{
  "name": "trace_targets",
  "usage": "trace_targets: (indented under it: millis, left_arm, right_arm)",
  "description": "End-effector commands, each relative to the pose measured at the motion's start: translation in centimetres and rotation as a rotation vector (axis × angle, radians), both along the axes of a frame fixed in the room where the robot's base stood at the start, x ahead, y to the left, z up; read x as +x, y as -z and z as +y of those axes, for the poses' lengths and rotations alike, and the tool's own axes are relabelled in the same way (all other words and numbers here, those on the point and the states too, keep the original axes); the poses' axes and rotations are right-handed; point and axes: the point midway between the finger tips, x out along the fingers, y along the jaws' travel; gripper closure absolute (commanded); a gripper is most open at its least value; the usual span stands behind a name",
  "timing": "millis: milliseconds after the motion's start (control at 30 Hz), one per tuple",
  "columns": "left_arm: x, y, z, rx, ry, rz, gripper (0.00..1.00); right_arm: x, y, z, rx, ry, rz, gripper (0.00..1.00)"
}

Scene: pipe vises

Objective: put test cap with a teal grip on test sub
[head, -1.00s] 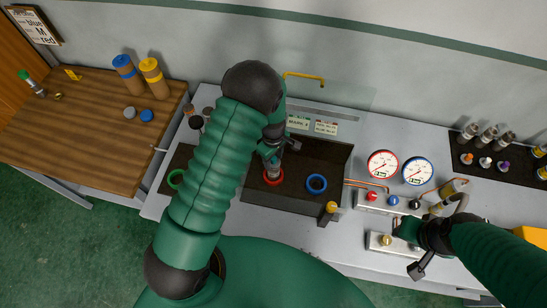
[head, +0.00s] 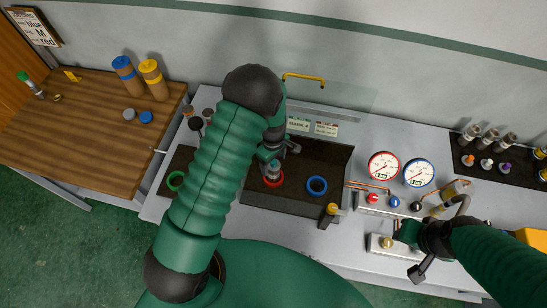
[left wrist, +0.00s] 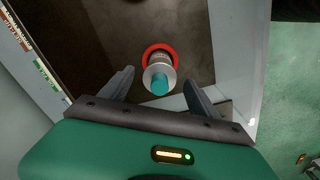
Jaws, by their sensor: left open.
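The test cap with its teal grip (left wrist: 159,86) stands on top of a grey metal piece, which I take to be the test sub, inside a red ring (left wrist: 147,55). In the head view the cap (head: 273,169) stands in the red ring (head: 273,180) on the dark tray. My left gripper (left wrist: 160,87) is open, its fingers on either side of the cap with gaps, not touching it. In the head view my left gripper (head: 277,153) is just above the cap, partly hidden by my arm. My right gripper (head: 408,248) is by the block with a yellow knob; its jaws are unclear.
A blue ring (head: 317,185) and a green ring (head: 176,179) lie near the red one. Two gauges (head: 401,170) stand right of the tray. A dark mat (head: 500,178) holds several fittings at the far right. A wooden table (head: 85,120) stands left.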

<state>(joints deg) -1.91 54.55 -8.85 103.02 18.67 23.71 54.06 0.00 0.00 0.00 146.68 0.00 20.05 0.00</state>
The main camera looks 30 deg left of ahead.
Motion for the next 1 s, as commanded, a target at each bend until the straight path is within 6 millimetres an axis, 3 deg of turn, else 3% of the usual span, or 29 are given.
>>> trace_targets:
  millis: [167,600,767,1000]
  left_arm:
    - [0.2,-2.4,0.0,0.001,0.0,-0.005,0.29]
    - [0.2,-14.4,0.1,0.001,0.001,-0.005,0.29]
    - [0.2,-16.4,0.0,-0.001,0.0,-0.002,0.29]
    - [0.1,-16.6,0.1,0.0,0.0,0.001,0.29]
  right_arm:
    - [0.0,0.9,0.0,0.0,0.0,0.0,0.64]
    - [0.0,3.4,0.0,0.0,0.0,0.0,0.64]
    - [0.0,3.6,0.0,0.0,0.0,0.0,0.64]
    - [0.0,3.6,0.0,0.0,0.0,0.0,0.64]
